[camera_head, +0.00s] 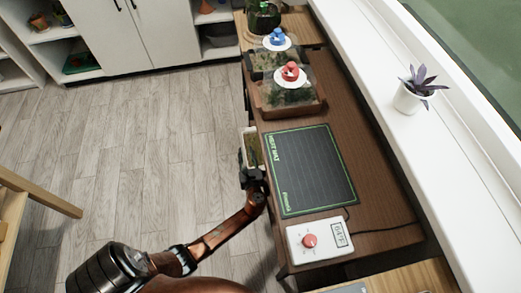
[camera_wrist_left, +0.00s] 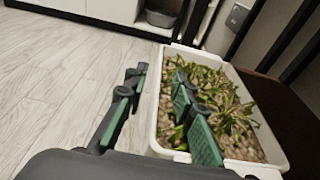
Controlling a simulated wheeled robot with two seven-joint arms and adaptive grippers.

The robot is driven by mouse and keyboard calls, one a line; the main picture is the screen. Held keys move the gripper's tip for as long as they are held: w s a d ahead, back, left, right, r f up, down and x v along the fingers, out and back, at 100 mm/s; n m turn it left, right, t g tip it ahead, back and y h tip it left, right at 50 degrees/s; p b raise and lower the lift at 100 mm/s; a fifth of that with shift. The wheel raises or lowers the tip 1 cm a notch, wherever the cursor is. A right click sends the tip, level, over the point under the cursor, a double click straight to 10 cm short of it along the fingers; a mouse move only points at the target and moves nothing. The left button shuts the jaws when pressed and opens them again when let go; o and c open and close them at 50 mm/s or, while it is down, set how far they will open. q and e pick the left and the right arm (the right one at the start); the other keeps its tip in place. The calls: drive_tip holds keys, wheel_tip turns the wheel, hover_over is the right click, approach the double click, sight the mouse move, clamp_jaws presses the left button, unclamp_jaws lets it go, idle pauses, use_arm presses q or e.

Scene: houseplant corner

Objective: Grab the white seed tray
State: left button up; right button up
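The white seed tray (camera_head: 243,148) shows at the left edge of the table in the head view, partly hidden by my left gripper (camera_head: 250,172). In the left wrist view the tray (camera_wrist_left: 157,105) is a white rectangular box with brown soil and green seedlings. My left gripper's two green-padded fingers (camera_wrist_left: 158,78) are apart. One finger is outside the tray's near-left wall and the other is over the inside, with the wall between them. No contact with the wall is clear. What supports the tray is not clear. My right gripper is not in view.
A dark green-edged mat (camera_head: 312,170) lies right of the tray on the table. A white controller with a red knob (camera_head: 320,240) sits nearer. Clear-lidded brown planter boxes (camera_head: 290,105) stand farther back. Open wooden floor (camera_head: 150,150) lies to the left.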

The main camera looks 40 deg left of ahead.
use_arm(q)
drive_tip(key=shift+a, duration=0.1)
clamp_jaws()
drive_tip(key=shift+r, duration=0.1)
idle(0.4)
